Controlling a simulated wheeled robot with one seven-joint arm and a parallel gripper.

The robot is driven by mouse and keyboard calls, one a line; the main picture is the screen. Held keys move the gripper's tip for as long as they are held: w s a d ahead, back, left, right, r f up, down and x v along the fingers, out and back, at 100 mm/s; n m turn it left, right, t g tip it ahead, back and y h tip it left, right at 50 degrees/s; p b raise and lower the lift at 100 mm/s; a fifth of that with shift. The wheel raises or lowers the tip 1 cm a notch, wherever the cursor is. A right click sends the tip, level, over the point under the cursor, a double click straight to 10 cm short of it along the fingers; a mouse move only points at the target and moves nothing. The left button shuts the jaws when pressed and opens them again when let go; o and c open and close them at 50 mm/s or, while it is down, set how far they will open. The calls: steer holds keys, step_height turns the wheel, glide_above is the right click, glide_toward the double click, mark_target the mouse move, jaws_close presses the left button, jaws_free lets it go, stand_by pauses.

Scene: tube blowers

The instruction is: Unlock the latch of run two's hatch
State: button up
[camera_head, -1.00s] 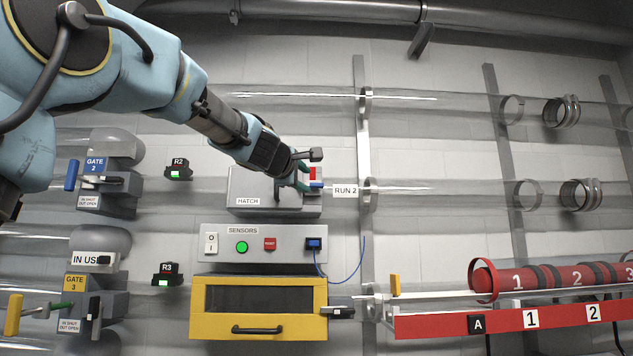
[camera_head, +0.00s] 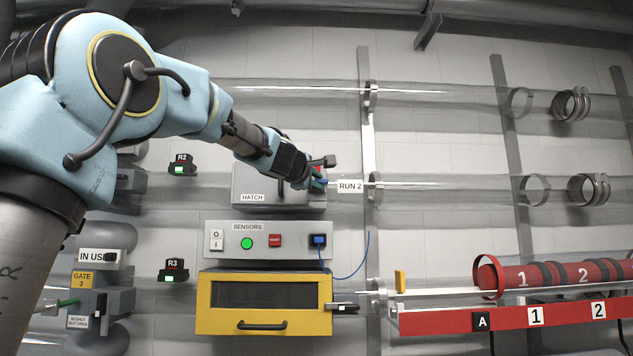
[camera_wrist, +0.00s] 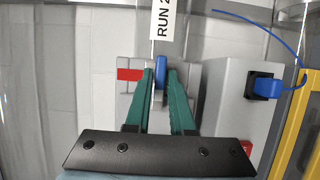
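Run two's hatch is a grey box labelled HATCH (camera_head: 247,187), on the clear tube marked RUN 2 (camera_head: 349,187). Its small blue latch handle (camera_wrist: 160,72) is at the box's right end, beside a red mark (camera_wrist: 130,74). My gripper (camera_head: 318,182) is at that right end and partly covers the latch. In the wrist view, my two green fingers (camera_wrist: 161,80) stand on either side of the blue handle, with little gap. I cannot tell whether they press on it. The hatch looks closed.
Below the hatch are the SENSORS panel (camera_head: 260,228), with a blue plug (camera_head: 318,240) and loose cable (camera_head: 366,262), and a yellow-framed drawer (camera_head: 220,325). A grey upright post (camera_head: 366,140) stands just right of my gripper. A red rack (camera_head: 445,322) is at lower right.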

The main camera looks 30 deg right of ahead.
jaws_close()
steer(key=shift+f+n+b, duration=0.25)
steer(key=shift+n+b, duration=0.05)
steer(key=shift+b, duration=0.35)
steer(key=shift+s+d+f+n+t+y+b, duration=0.1)
steer(key=shift+n+t+y+b, duration=0.95)
steer(key=shift+n+b, duration=2.4)
steer(key=shift+w+d+n+t+y+b, duration=0.1)
steer(key=shift+n+t+y+b, duration=0.2)
steer(key=shift+n+t+b, duration=2.35)
steer(key=shift+s+d+f+n+t+y+b, duration=0.1)
steer(key=shift+n+t+y+b, duration=0.5)
steer(key=shift+n+b, duration=3.7)
steer(key=shift+r+n+p, duration=0.1)
steer(key=shift+n+p, duration=0.55)
steer(key=shift+n, duration=0.05)
steer(key=shift+o, duration=2.3)
jaws_free()
